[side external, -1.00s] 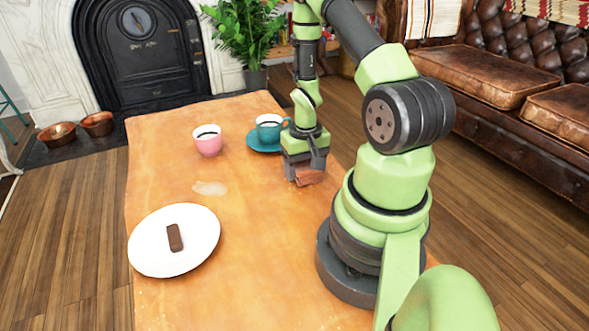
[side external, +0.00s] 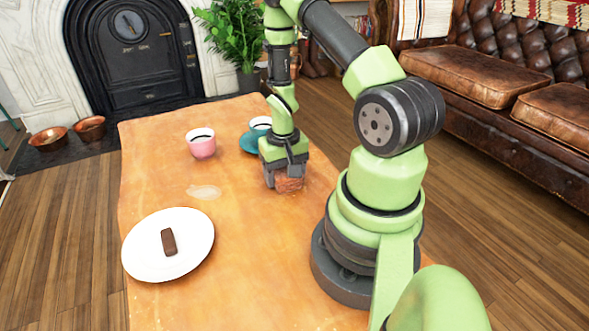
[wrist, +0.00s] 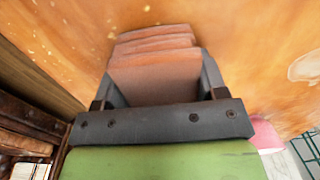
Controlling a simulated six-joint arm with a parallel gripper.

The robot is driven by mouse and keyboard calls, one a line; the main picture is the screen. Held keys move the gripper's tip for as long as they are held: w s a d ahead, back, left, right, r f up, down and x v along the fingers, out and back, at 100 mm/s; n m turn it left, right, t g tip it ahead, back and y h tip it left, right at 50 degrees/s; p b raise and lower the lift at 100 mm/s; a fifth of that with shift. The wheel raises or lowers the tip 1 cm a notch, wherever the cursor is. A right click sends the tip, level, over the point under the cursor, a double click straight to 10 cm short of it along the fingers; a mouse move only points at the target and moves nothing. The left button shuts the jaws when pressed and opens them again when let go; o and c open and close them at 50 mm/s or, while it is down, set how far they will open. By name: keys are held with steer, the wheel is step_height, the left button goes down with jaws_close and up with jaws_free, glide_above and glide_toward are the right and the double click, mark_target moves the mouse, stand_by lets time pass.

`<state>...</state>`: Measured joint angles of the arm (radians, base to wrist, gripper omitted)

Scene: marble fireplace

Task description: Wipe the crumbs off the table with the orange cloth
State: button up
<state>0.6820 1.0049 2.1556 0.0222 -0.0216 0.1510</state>
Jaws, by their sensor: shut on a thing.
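My gripper (side external: 284,180) is shut on the orange cloth (side external: 290,184), low at the table's surface, right of the table's middle. The cloth looks folded in layers between the fingers in the wrist view (wrist: 153,58). I cannot tell whether it touches the table. The wooden table (side external: 238,240) is orange-brown. Small pale crumbs (wrist: 121,12) show as specks on it in the wrist view, ahead of and to the left of the cloth. They are too small to make out clearly in the side view.
A white plate (side external: 140,252) with a dark brown bar (side external: 169,242) lies at the front left. A pale spot (side external: 203,192) marks the table. The front middle is clear.

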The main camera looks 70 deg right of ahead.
mark_target(279, 171)
steer(key=shift+w+a, duration=0.6)
steer(key=shift+s+r, duration=0.15)
steer(key=shift+r, duration=4)
